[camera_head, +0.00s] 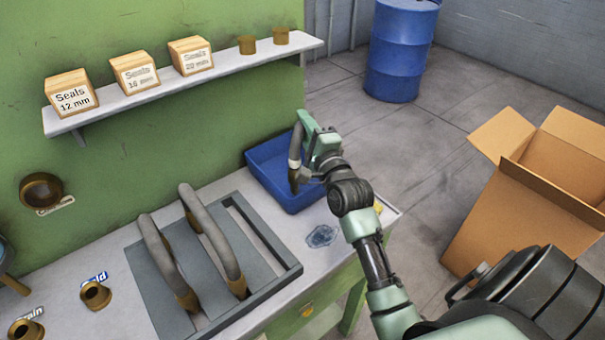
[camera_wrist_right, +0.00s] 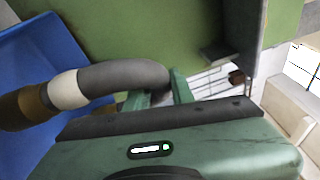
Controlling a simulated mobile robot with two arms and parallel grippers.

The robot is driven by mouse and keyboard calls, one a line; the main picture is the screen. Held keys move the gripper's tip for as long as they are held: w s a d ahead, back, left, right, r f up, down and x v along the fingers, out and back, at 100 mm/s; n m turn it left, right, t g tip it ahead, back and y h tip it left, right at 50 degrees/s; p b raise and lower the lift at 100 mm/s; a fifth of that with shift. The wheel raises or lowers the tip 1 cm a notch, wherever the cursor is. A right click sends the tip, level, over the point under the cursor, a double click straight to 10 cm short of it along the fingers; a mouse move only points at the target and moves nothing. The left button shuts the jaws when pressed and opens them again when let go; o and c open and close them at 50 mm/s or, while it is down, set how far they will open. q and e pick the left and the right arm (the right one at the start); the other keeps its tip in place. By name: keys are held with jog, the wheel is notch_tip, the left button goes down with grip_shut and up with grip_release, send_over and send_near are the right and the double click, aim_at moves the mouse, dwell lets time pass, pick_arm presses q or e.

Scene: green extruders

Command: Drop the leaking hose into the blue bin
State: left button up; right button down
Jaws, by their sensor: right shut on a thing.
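My right gripper (camera_head: 318,150) is shut on a grey hose (camera_wrist_right: 120,78). The hose has a white band and a brass end fitting (camera_wrist_right: 32,106), and it hangs down from the jaws in the head view (camera_head: 294,163). The blue bin (camera_head: 268,185) stands at the back right of the bench. The gripper and hose are at the bin's right side, above it. In the right wrist view the bin's blue wall (camera_wrist_right: 40,60) shows behind the fitting. The hose seems clear of the bin floor, but its exact height is hard to tell. My left gripper is not in view.
A grey tray (camera_head: 262,228) with two grey hoses (camera_head: 212,240) lies on the bench left of the bin. A wet patch (camera_head: 321,236) is in front of the bin. A shelf (camera_head: 200,80) with boxes hangs above. A cardboard box (camera_head: 545,185) and blue drum (camera_head: 400,50) stand on the floor.

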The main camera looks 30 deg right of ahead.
jog(key=c, duration=1.4)
grip_release()
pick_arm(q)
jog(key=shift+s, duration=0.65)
pick_arm(e)
jog(key=shift+o, duration=1.4)
jog(key=shift+s+f, duration=0.1)
jog(key=shift+s, duration=0.1)
pick_arm(q)
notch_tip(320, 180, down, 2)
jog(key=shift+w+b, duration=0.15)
jog(key=shift+b, duration=0.85)
pick_arm(e)
jog(key=v, duration=0.7)
jog(key=shift+s, duration=0.25)
jog(key=shift+s+a, duration=0.1)
jog(key=shift+a, duration=0.05)
